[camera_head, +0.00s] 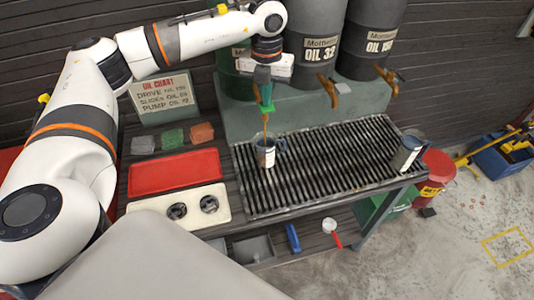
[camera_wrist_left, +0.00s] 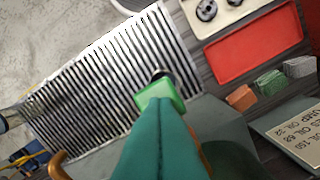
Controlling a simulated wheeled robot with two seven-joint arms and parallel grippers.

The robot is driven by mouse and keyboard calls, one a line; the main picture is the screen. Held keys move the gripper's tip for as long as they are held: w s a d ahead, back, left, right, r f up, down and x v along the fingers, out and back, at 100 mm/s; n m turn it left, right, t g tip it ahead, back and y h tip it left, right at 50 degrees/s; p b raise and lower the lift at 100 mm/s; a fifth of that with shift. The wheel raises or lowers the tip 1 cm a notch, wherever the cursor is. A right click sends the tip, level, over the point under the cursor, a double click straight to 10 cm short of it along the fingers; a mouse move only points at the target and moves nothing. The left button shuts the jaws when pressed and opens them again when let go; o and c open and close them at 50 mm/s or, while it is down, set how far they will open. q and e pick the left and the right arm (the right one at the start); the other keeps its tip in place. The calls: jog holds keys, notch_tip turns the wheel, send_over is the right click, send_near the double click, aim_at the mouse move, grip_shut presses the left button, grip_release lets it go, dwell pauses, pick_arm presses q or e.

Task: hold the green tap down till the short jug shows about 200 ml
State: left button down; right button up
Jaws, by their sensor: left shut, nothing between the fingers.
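The green tap (camera_head: 268,108) is on the green drum (camera_head: 236,84) at the left of the row; its green handle also shows in the left wrist view (camera_wrist_left: 163,94). My left gripper (camera_head: 264,99) is shut and empty, its teal fingertips (camera_wrist_left: 161,110) pointing down onto the handle and seeming to touch it. A thin brown line, looking like running oil, goes from below the tap to the short jug (camera_head: 265,153). The jug stands upright on the grating; its scale and level are too small to read. In the wrist view it is mostly hidden behind the handle. My right gripper is not in view.
Two dark drums (camera_head: 314,48) with bronze taps (camera_head: 333,98) stand to the right. Another jug (camera_head: 406,155) stands at the right end of the grating (camera_head: 330,168). A red tray (camera_head: 176,172) and an oil chart (camera_head: 160,92) are at left. The middle of the grating is clear.

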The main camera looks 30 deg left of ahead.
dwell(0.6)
pick_arm(q)
notch_tip(320, 180, up, 7)
jog(key=p, duration=0.4)
jog(key=shift+a+f, duration=0.1)
